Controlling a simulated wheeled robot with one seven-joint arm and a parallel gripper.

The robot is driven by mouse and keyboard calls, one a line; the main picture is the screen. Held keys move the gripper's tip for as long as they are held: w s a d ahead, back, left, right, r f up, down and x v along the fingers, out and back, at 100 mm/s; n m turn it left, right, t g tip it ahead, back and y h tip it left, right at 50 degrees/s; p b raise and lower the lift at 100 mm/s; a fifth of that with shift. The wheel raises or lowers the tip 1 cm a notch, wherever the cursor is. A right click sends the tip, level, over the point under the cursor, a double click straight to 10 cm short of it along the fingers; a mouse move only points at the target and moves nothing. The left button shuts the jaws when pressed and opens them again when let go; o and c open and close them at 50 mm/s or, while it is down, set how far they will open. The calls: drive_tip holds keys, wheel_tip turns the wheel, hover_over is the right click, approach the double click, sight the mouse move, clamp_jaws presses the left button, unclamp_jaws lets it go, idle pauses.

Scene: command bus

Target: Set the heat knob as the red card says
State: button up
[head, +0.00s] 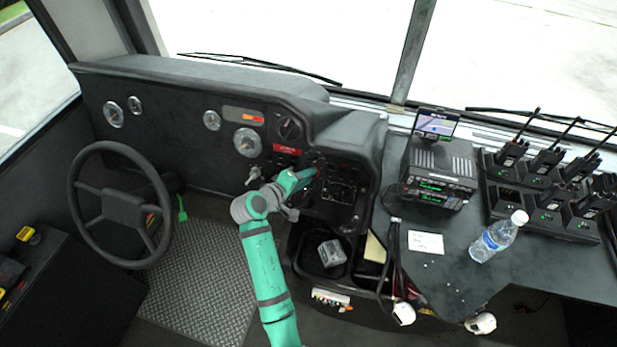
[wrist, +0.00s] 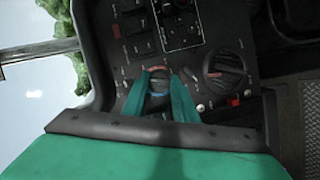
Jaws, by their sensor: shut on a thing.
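My teal gripper (head: 308,174) reaches the dark dashboard panel right of the steering wheel. In the wrist view its two fingers (wrist: 160,88) are closed around a small dark knob (wrist: 159,75) with a red arc on one side and a blue arc on the other. The fingers hide the knob's sides, and I cannot read its setting. A red card (head: 287,149) with pale writing sits on the dash just above and left of my gripper; its words are too small to read.
A larger round dark knob (wrist: 225,70) is close beside the fingers, with switches (wrist: 138,30) on the other side. The steering wheel (head: 121,205) stands left. A radio stack (head: 440,175), bottle (head: 498,236) and several handheld radios are right. An open bin (head: 309,262) lies below.

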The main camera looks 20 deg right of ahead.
drive_tip(key=shift+s+d+f+m+g+y, duration=0.1)
drive_tip(key=shift+m+g+y, duration=0.05)
drive_tip(key=shift+m, duration=0.35)
drive_tip(key=shift+s+d+m+g+y, duration=0.1)
drive_tip(key=shift+m+g+y, duration=0.05)
drive_tip(key=shift+m, duration=0.35)
drive_tip(key=o, duration=1.1)
drive_tip(key=shift+w, duration=0.1)
drive_tip(key=shift+a, duration=0.1)
drive_tip(key=v, duration=1)
drive_tip(key=shift+s+a+r, duration=0.15)
drive_tip(key=shift+s+r, duration=0.1)
